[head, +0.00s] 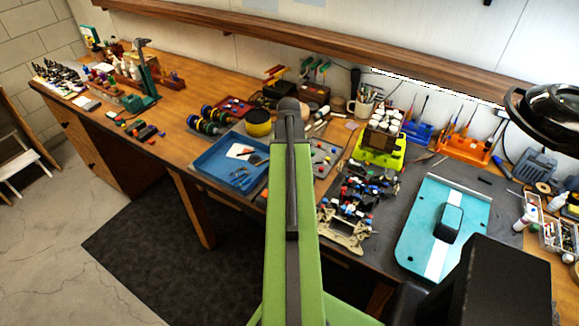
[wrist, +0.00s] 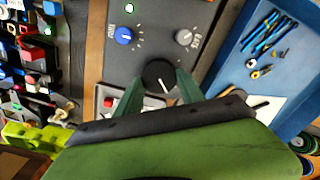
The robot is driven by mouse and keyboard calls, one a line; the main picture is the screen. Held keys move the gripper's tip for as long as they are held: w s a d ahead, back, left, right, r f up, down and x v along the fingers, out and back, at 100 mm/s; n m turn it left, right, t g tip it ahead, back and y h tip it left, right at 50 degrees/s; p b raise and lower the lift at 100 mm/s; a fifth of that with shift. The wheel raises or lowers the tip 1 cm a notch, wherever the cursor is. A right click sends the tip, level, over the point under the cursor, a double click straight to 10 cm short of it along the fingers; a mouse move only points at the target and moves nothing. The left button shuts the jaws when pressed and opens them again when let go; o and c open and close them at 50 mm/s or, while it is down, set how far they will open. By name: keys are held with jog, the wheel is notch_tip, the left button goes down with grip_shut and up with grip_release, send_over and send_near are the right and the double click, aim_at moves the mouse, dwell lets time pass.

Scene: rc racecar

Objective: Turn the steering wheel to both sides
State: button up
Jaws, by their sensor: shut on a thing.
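In the wrist view my gripper (wrist: 160,88) has its two green fingers on either side of a round black wheel-like knob (wrist: 158,73) with a white line, and is shut on it. The knob sits on a grey control panel (wrist: 150,52). The panel also carries a blue knob (wrist: 123,36), a grey knob (wrist: 184,37) and a lit green light (wrist: 129,8). The white line points down and slightly right. The RC car chassis (head: 352,205) stands right of the arm.
A blue tray (head: 212,163) with tools lies left of the panel in the head view. A lime-green stand (head: 380,153) and a teal car body (head: 419,217) are to the right. A red switch (wrist: 108,102) is close to the left finger in the wrist view.

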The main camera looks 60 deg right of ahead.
jog(key=o, duration=1.4)
jog(key=shift+c, duration=0.2)
notch_tip(320, 180, up, 18)
jog(key=p, duration=1.7)
jog(key=shift+f, duration=0.25)
jog(key=shift+f, duration=0.1)
